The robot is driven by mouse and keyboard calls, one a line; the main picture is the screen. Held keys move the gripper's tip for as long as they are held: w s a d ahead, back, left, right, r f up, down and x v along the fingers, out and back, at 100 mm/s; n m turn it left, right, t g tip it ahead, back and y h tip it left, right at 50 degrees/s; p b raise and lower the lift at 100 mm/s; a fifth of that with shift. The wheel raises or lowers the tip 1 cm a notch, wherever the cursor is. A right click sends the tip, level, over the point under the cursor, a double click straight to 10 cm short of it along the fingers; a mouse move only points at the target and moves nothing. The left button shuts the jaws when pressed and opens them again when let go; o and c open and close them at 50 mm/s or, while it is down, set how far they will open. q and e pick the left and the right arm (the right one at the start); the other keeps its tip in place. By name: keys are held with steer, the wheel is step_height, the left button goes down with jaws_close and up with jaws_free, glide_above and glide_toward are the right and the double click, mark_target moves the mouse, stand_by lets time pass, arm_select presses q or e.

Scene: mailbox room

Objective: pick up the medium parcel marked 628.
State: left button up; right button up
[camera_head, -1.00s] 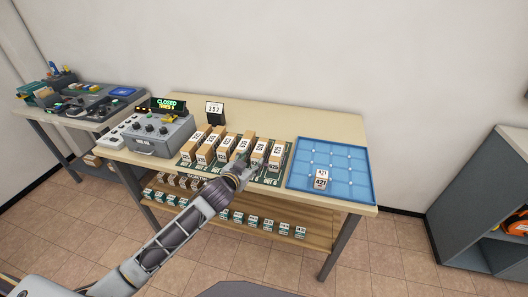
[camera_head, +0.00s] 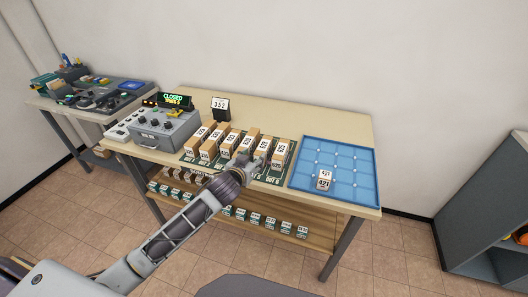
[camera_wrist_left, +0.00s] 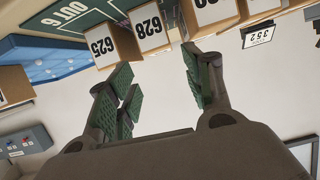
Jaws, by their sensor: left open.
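The parcel marked 628 (camera_wrist_left: 150,27) is a light brown box with a white number label, upside down in the left wrist view. In the head view it seems to be the box second from the right (camera_head: 265,144) in the row, though its label is too small to read surely. My left gripper (camera_wrist_left: 158,88) is open and empty, its green-padded fingers apart with the 628 parcel beyond the gap. In the head view my left gripper (camera_head: 247,165) is at the front of the row, partly covering the lower boxes. My right gripper is not in view.
A blue gridded tray (camera_head: 347,156) holding a box marked 421 (camera_head: 324,181) lies right of the row. A grey control box (camera_head: 165,133) and a number sign (camera_head: 221,106) stand nearby.

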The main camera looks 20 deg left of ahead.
mark_target(261, 149)
arm_select(q)
steer(key=shift+w+f+n, duration=0.15)
steer(key=shift+w, duration=0.4)
steer(key=shift+w+f+n, duration=0.15)
steer(key=shift+w, duration=0.35)
steer(key=shift+x, duration=3.2)
steer(key=shift+f, duration=0.1)
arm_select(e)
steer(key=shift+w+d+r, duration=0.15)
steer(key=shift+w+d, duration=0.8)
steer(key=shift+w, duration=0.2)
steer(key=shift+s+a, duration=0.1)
